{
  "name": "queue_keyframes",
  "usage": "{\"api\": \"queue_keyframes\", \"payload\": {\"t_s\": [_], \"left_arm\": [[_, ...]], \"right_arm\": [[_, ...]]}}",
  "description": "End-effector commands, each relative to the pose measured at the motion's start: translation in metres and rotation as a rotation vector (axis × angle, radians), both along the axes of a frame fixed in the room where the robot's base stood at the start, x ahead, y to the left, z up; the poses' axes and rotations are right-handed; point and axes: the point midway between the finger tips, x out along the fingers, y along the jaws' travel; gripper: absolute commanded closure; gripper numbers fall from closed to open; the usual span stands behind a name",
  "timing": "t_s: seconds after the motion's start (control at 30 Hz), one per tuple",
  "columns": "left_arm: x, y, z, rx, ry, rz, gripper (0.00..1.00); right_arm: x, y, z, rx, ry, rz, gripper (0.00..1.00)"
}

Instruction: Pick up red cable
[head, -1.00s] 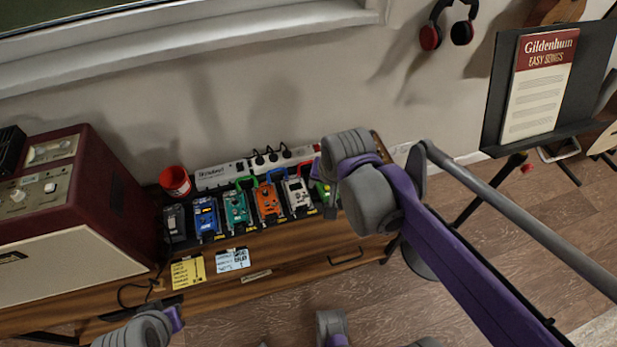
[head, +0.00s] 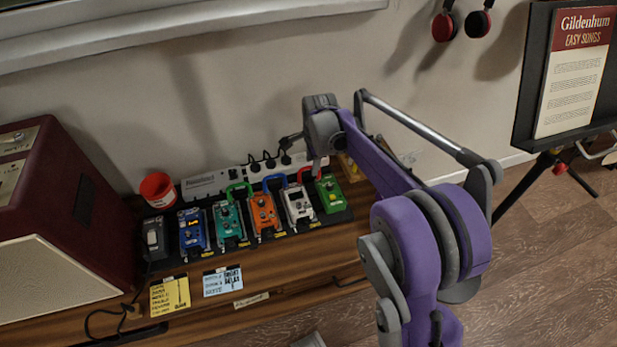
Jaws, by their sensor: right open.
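The red cable (head: 301,172) is a short arched patch cable at the back of the pedal row, between the white pedal (head: 298,203) and the green pedal (head: 331,194). My right gripper (head: 303,154) is open, pointing down just above and behind the red cable. One finger is to the left near the power strip, the other comes down by the cable. Contact with the cable cannot be made out. My left gripper is not in view.
Orange (head: 264,213), teal (head: 229,222) and blue (head: 193,232) pedals with green and blue cables stand close by. A power strip (head: 212,183) with black plugs lies behind. A red cup (head: 158,190) and maroon amplifier (head: 75,190) are at left.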

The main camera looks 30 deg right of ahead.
Motion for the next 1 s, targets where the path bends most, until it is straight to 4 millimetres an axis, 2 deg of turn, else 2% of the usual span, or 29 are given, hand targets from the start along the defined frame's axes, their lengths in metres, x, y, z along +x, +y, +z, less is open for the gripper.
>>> {"api": "queue_keyframes", "payload": {"t_s": [0.17, 0.43, 0.7, 0.77, 0.97, 1.0], "left_arm": [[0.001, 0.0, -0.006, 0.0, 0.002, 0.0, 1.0], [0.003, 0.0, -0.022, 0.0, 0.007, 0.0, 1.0], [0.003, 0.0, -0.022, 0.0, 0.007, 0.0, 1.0], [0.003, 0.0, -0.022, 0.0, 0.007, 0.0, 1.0], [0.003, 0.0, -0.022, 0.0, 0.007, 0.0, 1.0], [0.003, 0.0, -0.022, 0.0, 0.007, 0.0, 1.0]], "right_arm": [[0.003, 0.001, -0.014, 0.0, 0.0, 0.001, 0.52], [0.011, 0.005, -0.052, 0.0, 0.0, 0.002, 0.52], [0.012, 0.005, -0.056, -0.001, -0.001, 0.002, 0.52], [0.012, 0.005, -0.056, -0.001, -0.001, 0.002, 0.61], [0.012, 0.005, -0.056, -0.001, -0.001, 0.002, 0.97], [0.012, 0.005, -0.056, -0.001, -0.001, 0.002, 1.0]]}}
